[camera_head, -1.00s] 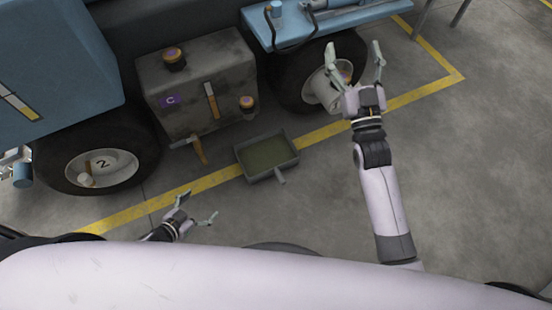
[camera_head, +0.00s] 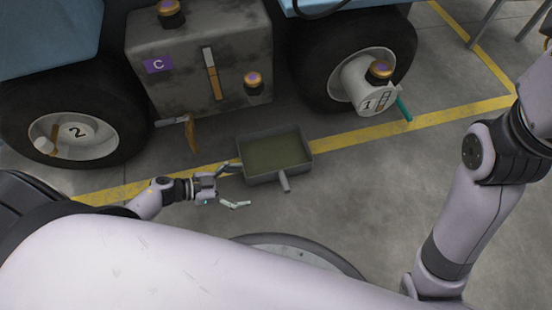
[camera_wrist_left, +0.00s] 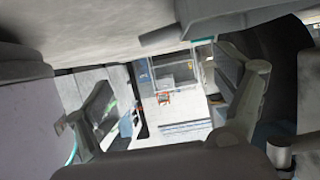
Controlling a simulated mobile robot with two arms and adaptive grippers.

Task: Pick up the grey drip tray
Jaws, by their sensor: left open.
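The grey drip tray (camera_head: 313,165) lies on the floor beside the yellow line in the head view. It is a shallow rectangular pan with dull green-brown contents, and its short handle (camera_head: 284,183) points toward me. My left gripper (camera_head: 238,188) is open and low, just left of the tray. One finger appears at the tray's left corner; I cannot tell whether it touches. In the left wrist view the two fingers (camera_wrist_left: 170,110) are spread with nothing gripped between them. A grey edge at the top of that view may be the tray. My right gripper is out of view.
A stained grey tank (camera_head: 190,75) marked C stands behind the tray, between wheel 2 (camera_head: 72,135) and the right wheel (camera_head: 402,45). Floor to the tray's right is clear.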

